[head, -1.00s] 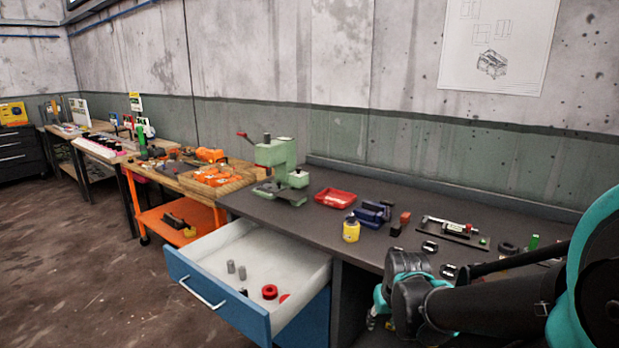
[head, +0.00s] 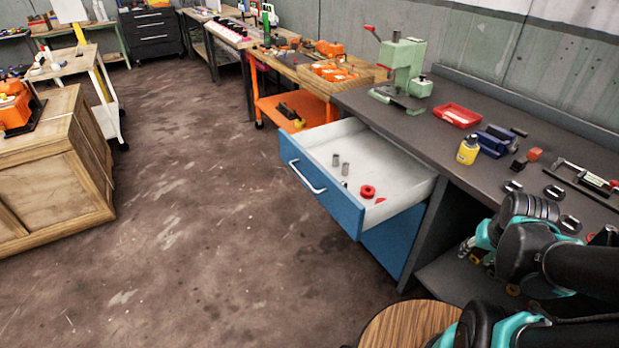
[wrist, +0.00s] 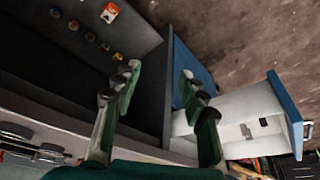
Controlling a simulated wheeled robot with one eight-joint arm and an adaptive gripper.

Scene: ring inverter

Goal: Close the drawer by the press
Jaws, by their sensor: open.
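The open drawer has a blue front (head: 325,205) with a pale handle and a white inside, and it sticks out from under the dark bench. It holds grey cylinders and red round parts. The green press (head: 403,70) with a red-tipped lever stands on the bench above and behind the drawer. My gripper (wrist: 160,90) is open and empty in the wrist view, apart from the drawer, whose blue front (wrist: 286,112) shows to the right of the fingers. In the head view my arm is at the lower right, right of the drawer, and the fingertips are hard to make out.
The bench top bears a red tray (head: 457,115), a yellow bottle (head: 468,150) and a blue vise (head: 497,140). A round wooden stool (head: 400,325) stands at the bottom near my arm. Floor left of the drawer is clear up to a wooden crate (head: 50,175).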

